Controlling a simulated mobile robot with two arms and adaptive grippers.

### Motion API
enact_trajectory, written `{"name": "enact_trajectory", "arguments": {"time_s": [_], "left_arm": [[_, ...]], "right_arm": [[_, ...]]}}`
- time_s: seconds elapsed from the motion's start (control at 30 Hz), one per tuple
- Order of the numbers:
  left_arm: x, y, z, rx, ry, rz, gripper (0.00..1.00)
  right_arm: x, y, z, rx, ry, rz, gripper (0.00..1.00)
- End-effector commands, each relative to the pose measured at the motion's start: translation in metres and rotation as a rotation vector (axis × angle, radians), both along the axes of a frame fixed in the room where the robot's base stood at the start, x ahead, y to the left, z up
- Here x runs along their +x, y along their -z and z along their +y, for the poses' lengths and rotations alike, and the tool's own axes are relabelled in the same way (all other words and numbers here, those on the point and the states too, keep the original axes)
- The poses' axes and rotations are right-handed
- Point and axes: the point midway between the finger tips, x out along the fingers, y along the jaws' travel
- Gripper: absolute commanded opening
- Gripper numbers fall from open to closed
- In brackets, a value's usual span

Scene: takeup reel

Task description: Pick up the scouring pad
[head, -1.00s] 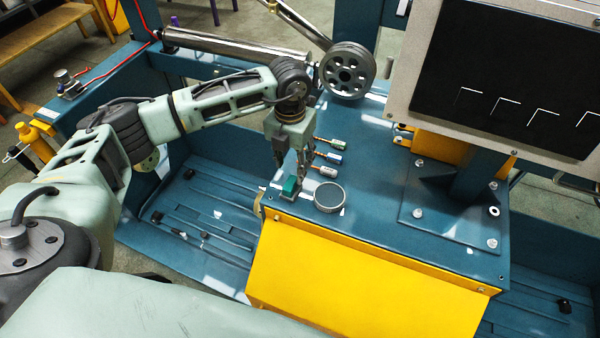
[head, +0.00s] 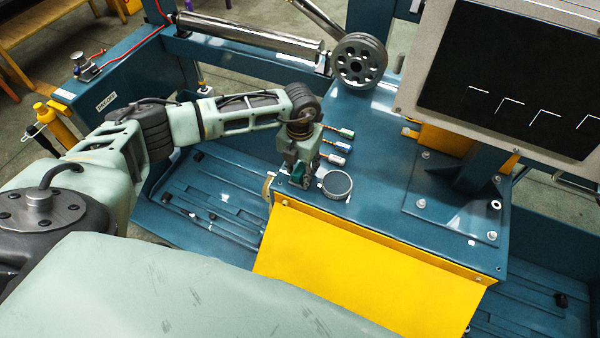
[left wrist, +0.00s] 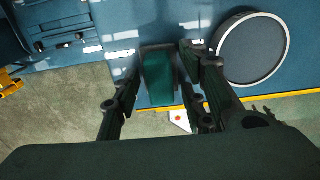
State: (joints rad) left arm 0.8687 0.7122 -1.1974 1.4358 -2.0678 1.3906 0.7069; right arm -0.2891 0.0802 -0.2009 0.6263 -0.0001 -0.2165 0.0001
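The scouring pad is a small green block (head: 297,173) near the front left corner of the blue table top. In the left wrist view the green pad (left wrist: 159,80) lies between the two dark fingers, with a dark edge along its far end. My left gripper (head: 303,179) is down over the pad and partly hides it in the head view. In the left wrist view my left gripper (left wrist: 162,62) is open, with one finger on each side of the pad. A narrow gap shows beside the pad, and I cannot tell whether either finger touches it. My right gripper is not in view.
A round grey-topped tin (head: 337,184) stands close to the right of my left gripper, near its right finger. A yellow panel (head: 350,265) slopes down from the table's front edge. A monitor (head: 520,75) stands at the right.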

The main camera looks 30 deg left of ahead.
Motion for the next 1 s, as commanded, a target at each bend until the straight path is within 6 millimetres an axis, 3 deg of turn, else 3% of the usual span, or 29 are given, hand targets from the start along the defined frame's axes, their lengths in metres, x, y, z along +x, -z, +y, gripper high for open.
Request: {"name": "enact_trajectory", "arguments": {"time_s": [0.4, 0.77, 1.0], "left_arm": [[0.000, -0.001, 0.000, 0.000, 0.000, 0.000, 0.00], [0.001, -0.003, 0.000, 0.000, -0.001, -0.001, 0.00], [0.002, -0.030, 0.000, -0.001, 0.000, -0.006, 0.00]], "right_arm": [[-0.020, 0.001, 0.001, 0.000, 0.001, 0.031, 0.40], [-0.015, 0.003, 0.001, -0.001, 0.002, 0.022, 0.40], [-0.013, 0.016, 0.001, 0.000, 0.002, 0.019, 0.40]]}}
